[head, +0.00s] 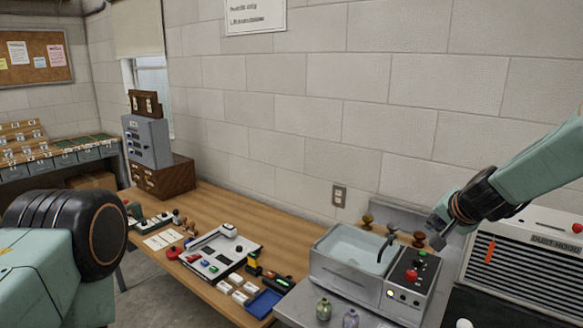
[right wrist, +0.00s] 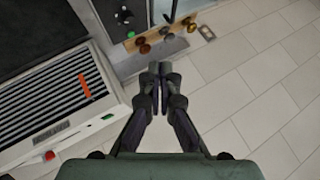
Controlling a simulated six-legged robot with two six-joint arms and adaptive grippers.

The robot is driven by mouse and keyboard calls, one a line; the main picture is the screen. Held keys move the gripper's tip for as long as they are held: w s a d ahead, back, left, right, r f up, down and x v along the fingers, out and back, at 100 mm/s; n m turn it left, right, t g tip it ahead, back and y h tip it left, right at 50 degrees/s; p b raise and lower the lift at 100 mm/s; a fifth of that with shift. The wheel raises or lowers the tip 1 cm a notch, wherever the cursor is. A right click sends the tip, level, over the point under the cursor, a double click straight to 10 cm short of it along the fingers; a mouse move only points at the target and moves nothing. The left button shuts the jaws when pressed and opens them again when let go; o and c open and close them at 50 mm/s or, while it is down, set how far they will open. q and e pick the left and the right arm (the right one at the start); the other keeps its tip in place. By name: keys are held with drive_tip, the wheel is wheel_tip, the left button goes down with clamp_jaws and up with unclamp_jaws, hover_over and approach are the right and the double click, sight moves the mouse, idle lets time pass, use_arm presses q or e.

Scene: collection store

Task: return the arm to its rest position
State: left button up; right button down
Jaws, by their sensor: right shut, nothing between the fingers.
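My right arm (head: 530,170) comes in from the right in the head view, pale green with a dark wrist. My right gripper (head: 440,232) is raised above the right side of the sink unit and is shut and empty. In the right wrist view its fingers (right wrist: 160,80) are together with nothing between them, in front of the block wall. A pale green and black part of my left arm (head: 70,240) fills the lower left of the head view. My left gripper is not in view.
A sink unit (head: 330,280) with a control panel (head: 412,272) stands below my right gripper. A striped vented machine (head: 520,265) stands right of it.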

drive_tip(key=s+a+f+n+g+b, duration=0.15)
drive_tip(key=s+f+b, duration=0.25)
drive_tip(key=s+f, duration=0.5)
drive_tip(key=s+a+f+n+g+b, duration=0.15)
drive_tip(key=s+f+b, duration=0.35)
drive_tip(key=f, duration=0.9)
drive_tip(key=s+a+f+n+g+b, duration=0.1)
drive_tip(key=s+a+f+n+b, duration=0.15)
drive_tip(key=s+f, duration=0.7)
drive_tip(key=s+a+f+n+g+b, duration=0.1)
drive_tip(key=s+a+f+g+b, duration=0.1)
drive_tip(key=s+f+b, duration=0.4)
drive_tip(key=s+a+f+n+g+b, duration=0.2)
drive_tip(key=s+f+b, duration=0.5)
drive_tip(key=s+f, duration=0.9)
drive_tip(key=s+g, duration=0.1)
drive_tip(key=s, duration=0.2)
drive_tip(key=shift+a, duration=0.15)
